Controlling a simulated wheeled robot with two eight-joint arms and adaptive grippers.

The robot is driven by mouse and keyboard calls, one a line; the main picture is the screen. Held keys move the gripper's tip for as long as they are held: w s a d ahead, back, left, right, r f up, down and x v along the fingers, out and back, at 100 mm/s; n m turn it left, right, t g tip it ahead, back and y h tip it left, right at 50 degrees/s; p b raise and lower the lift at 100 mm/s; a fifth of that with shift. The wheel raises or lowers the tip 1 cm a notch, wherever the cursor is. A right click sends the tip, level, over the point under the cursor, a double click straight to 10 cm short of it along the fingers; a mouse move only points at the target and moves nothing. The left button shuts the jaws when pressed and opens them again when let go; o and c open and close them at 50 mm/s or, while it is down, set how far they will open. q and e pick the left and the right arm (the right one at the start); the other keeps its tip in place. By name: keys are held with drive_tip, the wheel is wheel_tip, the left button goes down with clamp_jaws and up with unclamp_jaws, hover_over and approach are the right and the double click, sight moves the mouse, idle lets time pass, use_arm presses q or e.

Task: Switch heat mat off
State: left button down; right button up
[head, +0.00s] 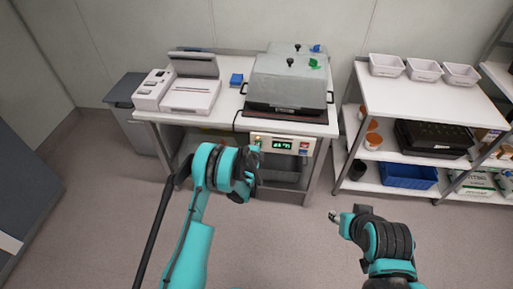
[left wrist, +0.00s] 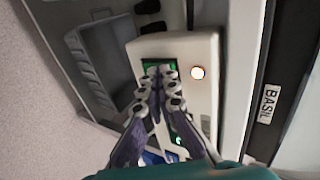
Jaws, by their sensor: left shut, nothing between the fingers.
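The white controller box (head: 270,138) hangs at the front edge of the bench, below the grey domed propagator (head: 285,82). It has a lit green display (head: 283,145) and a small red-orange spot (head: 304,146). The dark red-brown mat (head: 259,119) shows under the propagator. In the left wrist view the box (left wrist: 207,50) has a glowing round button (left wrist: 198,72). My left gripper (left wrist: 161,72) is shut and empty in front of the display, which it partly hides, beside the button. It also shows in the head view (head: 257,153). My right gripper (head: 335,215) hangs low at right.
A "BASIL" label (left wrist: 268,104) shows near the box. A shelf unit (head: 420,100) with white trays, a black crate and a blue bin stands at right. The floor between is clear.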

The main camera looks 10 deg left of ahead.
use_arm(q)
drive_tip(key=shift+w, duration=0.1)
use_arm(e)
drive_tip(key=shift+r, duration=0.2)
use_arm(q)
drive_tip(key=shift+r, duration=0.15)
drive_tip(key=shift+r, duration=0.75)
use_arm(e)
drive_tip(key=shift+r, duration=0.25)
